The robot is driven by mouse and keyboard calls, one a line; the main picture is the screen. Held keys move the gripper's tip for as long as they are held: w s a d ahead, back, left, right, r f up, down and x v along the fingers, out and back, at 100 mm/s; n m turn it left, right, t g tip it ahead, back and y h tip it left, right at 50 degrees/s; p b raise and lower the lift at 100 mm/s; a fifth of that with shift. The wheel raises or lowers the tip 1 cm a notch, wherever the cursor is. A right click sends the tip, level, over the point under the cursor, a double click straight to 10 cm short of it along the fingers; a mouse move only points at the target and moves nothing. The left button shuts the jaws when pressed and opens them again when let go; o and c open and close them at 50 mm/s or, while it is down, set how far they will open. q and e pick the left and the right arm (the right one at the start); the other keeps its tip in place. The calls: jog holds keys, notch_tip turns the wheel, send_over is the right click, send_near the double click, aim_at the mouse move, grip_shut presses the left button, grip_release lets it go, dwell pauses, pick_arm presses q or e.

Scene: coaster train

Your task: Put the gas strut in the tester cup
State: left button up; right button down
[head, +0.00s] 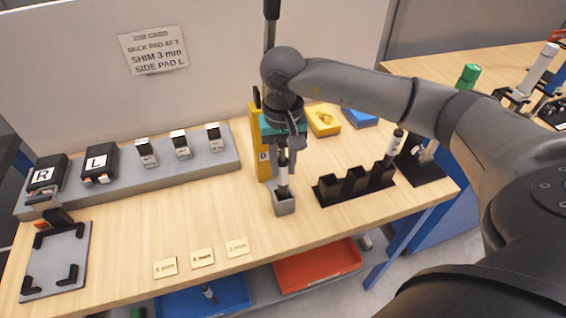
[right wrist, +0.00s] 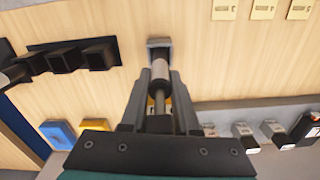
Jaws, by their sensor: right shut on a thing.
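My right gripper (head: 283,150) is shut on the gas strut (head: 283,177), a white and dark cylinder held upright, pointing down. The strut also shows between the two fingers in the right wrist view (right wrist: 161,75). The grey tester cup (head: 284,205) stands on the table directly below it. The strut's lower end is at the cup's mouth; I cannot tell how deep it sits. The cup shows in the right wrist view (right wrist: 158,42) just beyond the strut's end. My left gripper is not in view.
A yellow post (head: 262,165) stands just behind the cup. A black rack of open boxes (head: 325,190) is close on the right, with another strut (head: 395,143) beyond it. A grey shelf (head: 200,175) with several pads is at left. The table's front middle holds only small labels (head: 202,258).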

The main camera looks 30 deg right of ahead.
jog(key=c, duration=0.6)
grip_release()
jog(key=shift+r, duration=3.75)
